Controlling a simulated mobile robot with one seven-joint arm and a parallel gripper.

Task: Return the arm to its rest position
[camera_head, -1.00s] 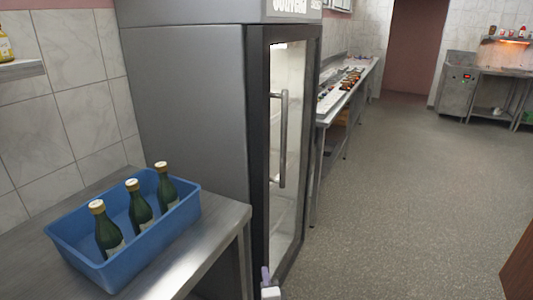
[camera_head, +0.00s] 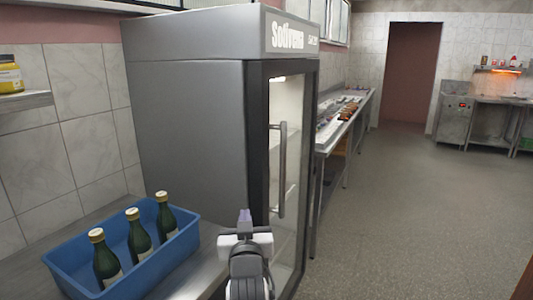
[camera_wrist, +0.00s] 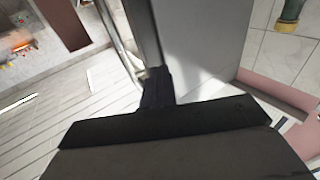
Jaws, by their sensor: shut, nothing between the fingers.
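My gripper (camera_head: 245,217) is in the lower middle of the head view, pointing up and away, in front of the fridge's lower part. Its fingers are together and nothing shows between them. In the wrist view the dark fingers (camera_wrist: 156,88) are together in the middle, with no object at their tips. My wrist and arm rise from the bottom edge of the head view. The rest of the arm is out of view.
A blue crate (camera_head: 62,268) with three green bottles (camera_head: 138,238) stands on the steel counter (camera_head: 205,262), left of my gripper. A grey fridge (camera_head: 190,130) with a glass door and vertical handle (camera_head: 282,170) stands behind. Open floor (camera_head: 420,210) lies to the right.

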